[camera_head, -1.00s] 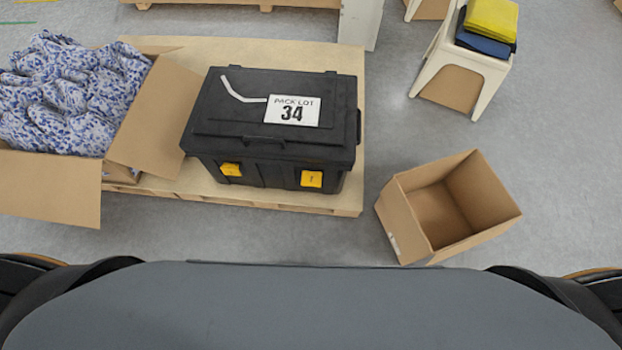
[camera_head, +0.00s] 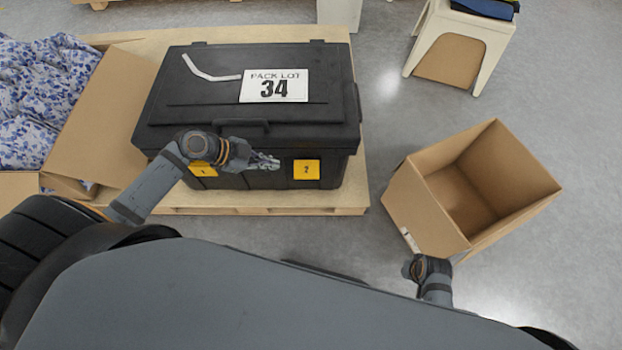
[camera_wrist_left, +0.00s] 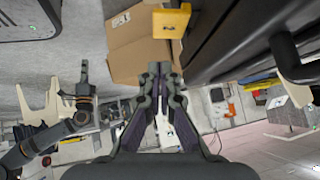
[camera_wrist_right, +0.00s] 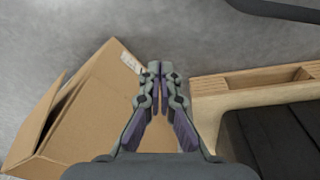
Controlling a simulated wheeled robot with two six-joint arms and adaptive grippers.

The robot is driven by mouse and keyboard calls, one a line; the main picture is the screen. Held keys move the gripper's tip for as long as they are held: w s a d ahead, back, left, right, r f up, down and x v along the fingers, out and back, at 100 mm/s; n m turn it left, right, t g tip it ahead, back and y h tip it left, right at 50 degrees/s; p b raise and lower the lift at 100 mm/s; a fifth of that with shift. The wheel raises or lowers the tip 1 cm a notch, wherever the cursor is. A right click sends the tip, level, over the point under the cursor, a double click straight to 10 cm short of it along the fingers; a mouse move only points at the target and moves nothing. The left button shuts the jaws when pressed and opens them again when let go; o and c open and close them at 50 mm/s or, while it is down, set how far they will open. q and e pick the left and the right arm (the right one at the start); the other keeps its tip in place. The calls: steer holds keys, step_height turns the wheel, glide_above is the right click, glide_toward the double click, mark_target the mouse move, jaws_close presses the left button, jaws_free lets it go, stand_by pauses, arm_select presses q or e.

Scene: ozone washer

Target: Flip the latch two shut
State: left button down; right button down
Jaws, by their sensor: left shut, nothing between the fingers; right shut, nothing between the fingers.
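The black chest (camera_head: 320,110) stands on the pallet with its lid down and a "PACK LOT 34" label. Yellow latch two (camera_head: 306,169) is on the right of its front face; whether it is fastened I cannot tell. Yellow latch one (camera_head: 203,169) is on the left, partly behind my arm. My left gripper (camera_head: 268,162) is shut and empty in front of the chest, left of latch two and apart from it. The left wrist view shows a yellow latch (camera_wrist_left: 171,20) beyond the fingertips (camera_wrist_left: 160,68). My right gripper (camera_wrist_right: 160,68) is shut and empty, low near the open carton.
An open empty carton (camera_head: 425,210) stands on the floor to the right. A carton of blue-and-white cloth (camera_head: 105,120) is at the left. The pallet (camera_head: 240,205) edge runs below the chest. A white stool (camera_head: 490,40) stands at the back right.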

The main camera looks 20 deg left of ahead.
mark_target(310, 177)
arm_select(q)
steer(key=shift+s+d+r+m, duration=0.15)
steer(key=shift+d+r+m, duration=0.4)
steer(key=shift+d, duration=0.15)
arm_select(e)
steer(key=shift+r, duration=0.2)
